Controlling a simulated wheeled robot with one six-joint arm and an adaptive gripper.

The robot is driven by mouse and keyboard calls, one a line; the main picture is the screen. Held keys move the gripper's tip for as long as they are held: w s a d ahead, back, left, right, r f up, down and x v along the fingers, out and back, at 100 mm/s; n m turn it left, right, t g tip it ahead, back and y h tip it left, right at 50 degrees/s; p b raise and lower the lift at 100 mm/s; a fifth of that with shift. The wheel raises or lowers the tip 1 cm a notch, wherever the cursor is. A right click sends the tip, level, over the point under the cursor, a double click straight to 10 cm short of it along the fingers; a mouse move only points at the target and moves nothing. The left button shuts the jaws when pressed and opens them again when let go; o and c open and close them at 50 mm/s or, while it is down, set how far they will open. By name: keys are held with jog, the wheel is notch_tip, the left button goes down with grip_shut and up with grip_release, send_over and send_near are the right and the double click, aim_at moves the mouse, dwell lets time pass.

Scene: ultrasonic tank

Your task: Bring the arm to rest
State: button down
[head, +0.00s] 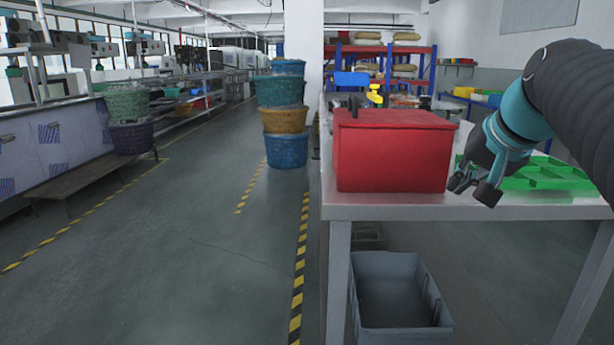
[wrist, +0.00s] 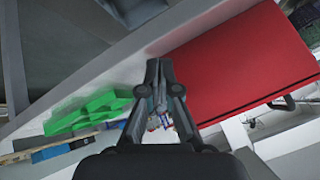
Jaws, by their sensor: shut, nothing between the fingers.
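My gripper (head: 474,188) is at the right in the head view, above the front part of a white table (head: 480,211), between a red box and a green tray. In the wrist view my gripper (wrist: 159,66) points away from the camera with its fingers together and nothing between them. My arm comes in from the right edge of the head view and reaches down to the left. The gripper appears apart from the box and the tray.
The red box (head: 390,155) stands at the table's left front; it also shows in the wrist view (wrist: 235,60). The green tray (head: 545,174) lies to the right. A grey bin (head: 437,318) is on the floor under the table. Stacked baskets (head: 286,150) stand left of the table. The aisle floor is clear.

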jog(key=s+a+f+n+g, duration=0.1)
jog(key=s+a+f, duration=0.3)
jog(key=s+f, duration=0.5)
jog(key=s+a+f+n+g+h, duration=0.1)
jog(key=s+a+f+n, duration=0.3)
jog(key=s+f, duration=0.4)
jog(key=shift+s+a+f+g, duration=0.35)
jog(key=shift+a+f, duration=0.2)
jog(key=shift+f, duration=3.3)
